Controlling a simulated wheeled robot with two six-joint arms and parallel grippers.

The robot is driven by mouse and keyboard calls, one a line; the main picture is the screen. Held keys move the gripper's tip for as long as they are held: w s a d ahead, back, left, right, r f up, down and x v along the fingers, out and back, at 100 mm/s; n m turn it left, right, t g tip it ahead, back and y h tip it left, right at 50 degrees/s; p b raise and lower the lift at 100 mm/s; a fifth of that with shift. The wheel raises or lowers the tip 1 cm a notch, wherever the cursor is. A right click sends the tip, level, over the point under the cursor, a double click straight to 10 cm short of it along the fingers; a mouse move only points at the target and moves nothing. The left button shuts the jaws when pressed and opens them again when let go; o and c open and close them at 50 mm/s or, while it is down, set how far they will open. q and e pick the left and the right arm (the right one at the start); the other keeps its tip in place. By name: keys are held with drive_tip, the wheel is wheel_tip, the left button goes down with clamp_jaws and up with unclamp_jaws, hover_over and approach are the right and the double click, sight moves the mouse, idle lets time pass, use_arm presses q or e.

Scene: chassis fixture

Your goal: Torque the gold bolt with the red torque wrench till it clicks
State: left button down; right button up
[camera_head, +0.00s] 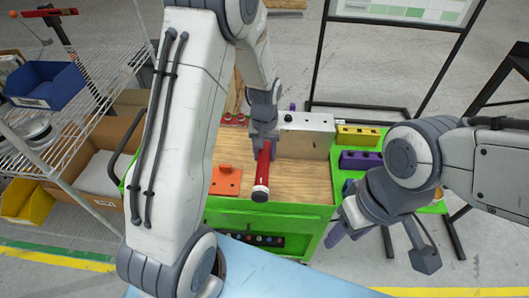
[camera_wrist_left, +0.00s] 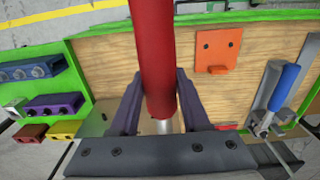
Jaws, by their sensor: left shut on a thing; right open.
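The red torque wrench (camera_head: 263,168) is in my left gripper (camera_head: 264,140), its red handle pointing toward the front of the wooden-topped bench. In the left wrist view the red handle (camera_wrist_left: 156,55) runs between the two dark fingers of the left gripper (camera_wrist_left: 160,112), which are shut on it. A short silver part of the wrench shows below the fingers. My right gripper (camera_head: 382,245) is open and empty near the bench's front right corner. I cannot make out the gold bolt in either view; the left arm and gripper hide part of the bench.
An orange bracket (camera_head: 225,181) lies on the bench left of the wrench. A grey metal block (camera_head: 307,122) stands behind. Yellow (camera_head: 358,136) and purple (camera_head: 361,160) holders are at right. A blue-handled tool (camera_wrist_left: 286,84) shows in the wrist view. A wire shelf (camera_head: 75,70) stands left.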

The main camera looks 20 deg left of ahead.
use_arm(q)
drive_tip(key=shift+f+b, duration=0.35)
drive_tip(key=shift+f, duration=0.15)
drive_tip(key=shift+a, duration=0.2)
drive_tip(key=shift+s+a+m, duration=0.2)
drive_tip(key=shift+a+m, duration=0.2)
drive_tip(key=shift+a, duration=0.15)
drive_tip(key=shift+f, duration=0.1)
idle(0.4)
drive_tip(key=shift+a, duration=0.15)
drive_tip(key=shift+s+a+m, duration=0.15)
drive_tip(key=shift+a+m, duration=0.15)
drive_tip(key=shift+a, duration=0.2)
drive_tip(key=shift+a, duration=0.3)
drive_tip(key=shift+s+a+m, duration=0.1)
drive_tip(key=shift+a+m, duration=0.4)
drive_tip(key=shift+a, duration=0.2)
drive_tip(key=shift+a, duration=0.1)
idle(0.3)
